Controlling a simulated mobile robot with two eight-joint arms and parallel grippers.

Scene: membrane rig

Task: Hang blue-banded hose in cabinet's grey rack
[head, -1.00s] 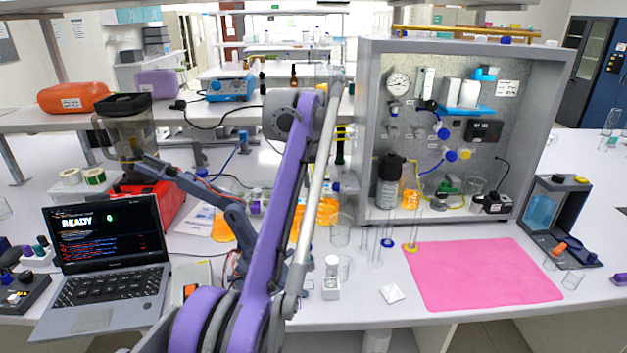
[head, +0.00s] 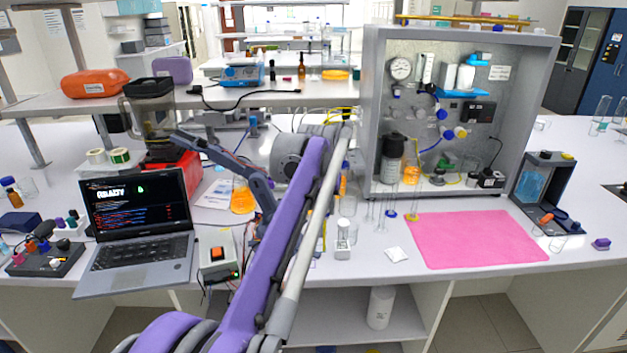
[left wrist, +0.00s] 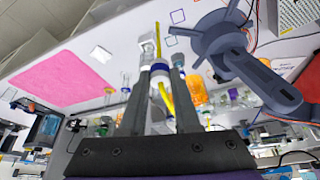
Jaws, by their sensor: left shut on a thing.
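In the left wrist view, my left gripper (left wrist: 160,85) is shut on the hose (left wrist: 167,97), a yellow tube with a white fitting and a blue band (left wrist: 159,68) between the fingertips. The tube extends past the fingers on the far side. In the head view, my purple arm comes up from the bottom, and its gripper and the hose are hidden or too unclear to make out. The grey cabinet (head: 372,110) stands open at the right of the bench. I cannot pick out its grey rack. My right gripper is in neither view.
A pink mat (head: 476,239) lies before the cabinet. Thin glass cylinders with blue (head: 391,213) and yellow bases stand by its front left corner. A bottle (head: 394,160) stands inside the cabinet. A laptop (head: 140,240) and a dark robot arm (head: 232,163) are on the left.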

